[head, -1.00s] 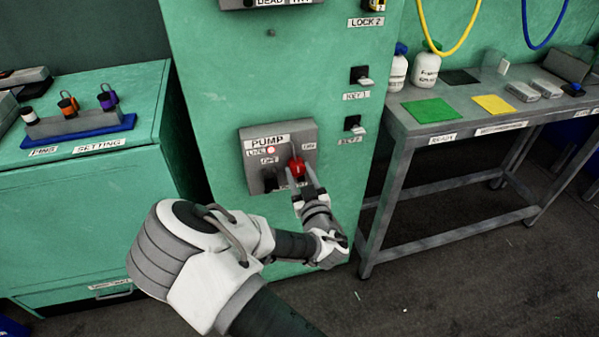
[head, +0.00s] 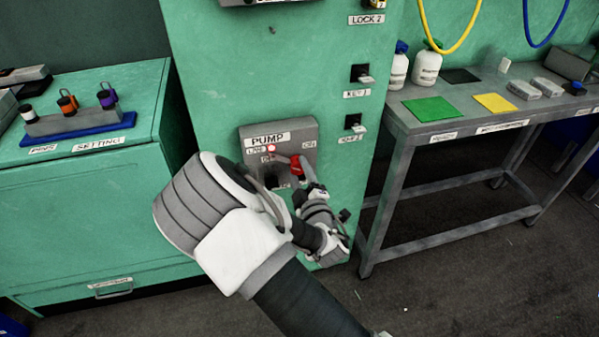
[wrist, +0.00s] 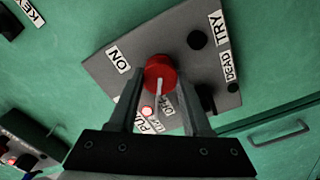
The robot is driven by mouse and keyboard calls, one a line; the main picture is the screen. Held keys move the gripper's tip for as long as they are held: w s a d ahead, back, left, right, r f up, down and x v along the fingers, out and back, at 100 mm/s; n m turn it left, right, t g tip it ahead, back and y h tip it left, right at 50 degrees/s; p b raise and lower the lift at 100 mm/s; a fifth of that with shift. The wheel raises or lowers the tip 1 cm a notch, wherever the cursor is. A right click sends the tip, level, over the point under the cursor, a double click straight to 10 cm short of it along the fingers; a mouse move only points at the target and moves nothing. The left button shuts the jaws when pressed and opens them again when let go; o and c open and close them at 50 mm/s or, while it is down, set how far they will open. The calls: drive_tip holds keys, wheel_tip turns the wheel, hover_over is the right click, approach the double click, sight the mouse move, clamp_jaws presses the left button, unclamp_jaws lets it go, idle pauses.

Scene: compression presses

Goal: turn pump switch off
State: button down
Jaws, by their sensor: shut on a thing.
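The grey pump panel (head: 309,133) is on the front of the green cabinet. Its red switch knob (head: 295,164) sits between the OFF label at left and the ON label at right. My gripper (head: 291,161) is closed around the knob. In the wrist view, the fingers (wrist: 160,82) flank the red knob (wrist: 160,70). The knob's pale pointer line points down between the fingers, near the partly hidden OFF label (wrist: 167,104) and away from the ON label (wrist: 118,60). The live light (head: 271,149) glows red. My fingers partly cover the panel labels.
Key switches (head: 359,74) sit above the panel at right. A grey metal table (head: 405,118) with bottles and coloured sheets stands at right. A green cabinet (head: 90,215) with a pin rack on top stands at left. Floor is free under the table.

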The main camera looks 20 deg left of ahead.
drive_tip(key=n, duration=0.6)
drive_tip(key=shift+n, duration=0.4)
idle(0.3)
drive_tip(key=shift+c, duration=1.7)
unclamp_jaws()
drive_tip(key=p+v, duration=0.5)
drive_tip(key=v, duration=1.2)
drive_tip(key=shift+s+p, duration=0.25)
drive_tip(key=shift+p, duration=0.05)
